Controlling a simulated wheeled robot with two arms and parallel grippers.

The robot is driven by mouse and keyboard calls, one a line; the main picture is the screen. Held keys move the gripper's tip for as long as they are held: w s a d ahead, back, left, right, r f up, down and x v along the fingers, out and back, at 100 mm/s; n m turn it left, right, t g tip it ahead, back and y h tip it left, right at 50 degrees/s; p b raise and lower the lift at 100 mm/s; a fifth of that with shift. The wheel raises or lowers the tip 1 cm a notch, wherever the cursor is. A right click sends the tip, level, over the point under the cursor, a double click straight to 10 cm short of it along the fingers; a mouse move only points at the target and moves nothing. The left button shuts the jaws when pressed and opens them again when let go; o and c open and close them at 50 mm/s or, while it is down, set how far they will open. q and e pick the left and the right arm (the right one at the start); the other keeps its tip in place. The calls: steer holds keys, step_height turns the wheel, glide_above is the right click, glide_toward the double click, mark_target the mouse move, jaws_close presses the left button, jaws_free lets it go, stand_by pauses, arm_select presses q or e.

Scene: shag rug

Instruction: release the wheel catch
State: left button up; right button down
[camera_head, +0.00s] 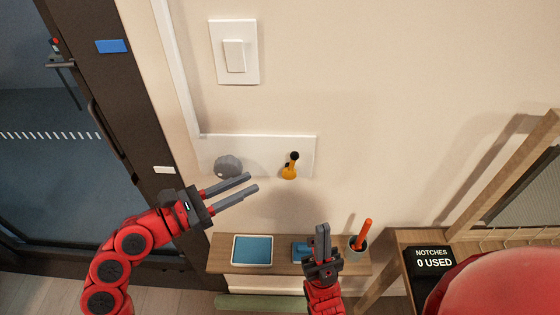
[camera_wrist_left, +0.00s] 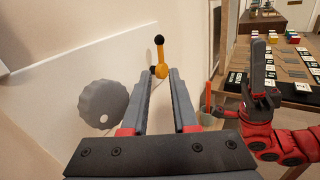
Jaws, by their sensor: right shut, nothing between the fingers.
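A white plate (camera_head: 268,142) on the wall carries a grey scalloped wheel (camera_head: 228,166) at its left and an orange lever with a black knob (camera_head: 290,167) at its right. The wheel (camera_wrist_left: 103,107) has a pale dot in the left wrist view; there the lever (camera_wrist_left: 161,62) shows beyond my fingertips, knob upward. My left gripper (camera_head: 254,183) is open and empty, its fingers pointing right toward the lever, just below and right of the wheel. It also shows in the left wrist view (camera_wrist_left: 162,75). My right gripper (camera_head: 322,230) is shut and empty, below the lever, in front of a shelf.
The narrow shelf (camera_head: 220,254) below holds a blue-topped tray (camera_head: 252,250), a blue item partly hidden by my right gripper, and a cup (camera_head: 357,244) with an orange handle in it. A light switch (camera_head: 234,55) is above. A "NOTCHES 0 USED" sign (camera_head: 432,261) stands right. A dark door is left.

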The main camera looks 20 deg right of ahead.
mark_target(291, 164)
arm_select(q)
steer(key=p+x, duration=0.2)
steer(key=x, duration=0.6)
steer(key=shift+d+r, duration=0.1)
steer(key=shift+d, duration=0.15)
steer(key=shift+w+d, duration=0.3)
steer(key=shift+d, duration=0.3)
jaws_close()
